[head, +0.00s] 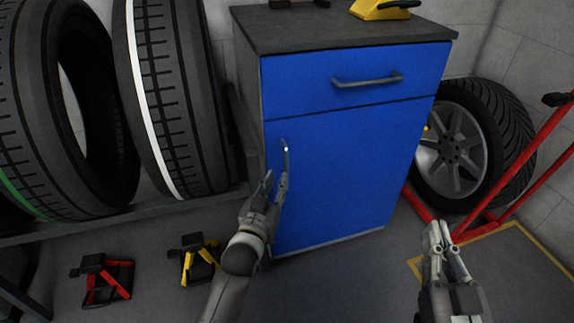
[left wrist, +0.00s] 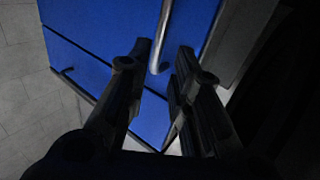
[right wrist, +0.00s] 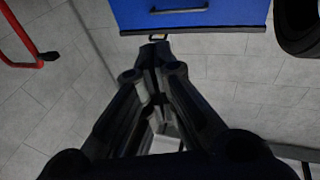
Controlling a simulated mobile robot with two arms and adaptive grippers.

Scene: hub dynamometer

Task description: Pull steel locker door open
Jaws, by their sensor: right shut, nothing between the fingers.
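The steel locker is a blue-fronted cabinet with a dark top. Its blue door (head: 335,175) looks closed, below a drawer with a horizontal handle (head: 367,80). The vertical door handle (head: 285,158) is near the door's left edge, and its metal bar shows in the left wrist view (left wrist: 166,35). My left gripper (head: 276,182) is open in front of the handle's lower part; in the left wrist view the bar's end lies between the spread fingertips, contact unclear. My right gripper (head: 437,235) is shut and empty, right of the cabinet and apart from it.
Tires (head: 175,100) stand on a rack at the left. Red (head: 108,282) and yellow (head: 197,262) jack stands are on the floor below. A wheel (head: 455,150) and a red frame (head: 520,160) stand right of the cabinet. Floor in front of the cabinet is mostly clear.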

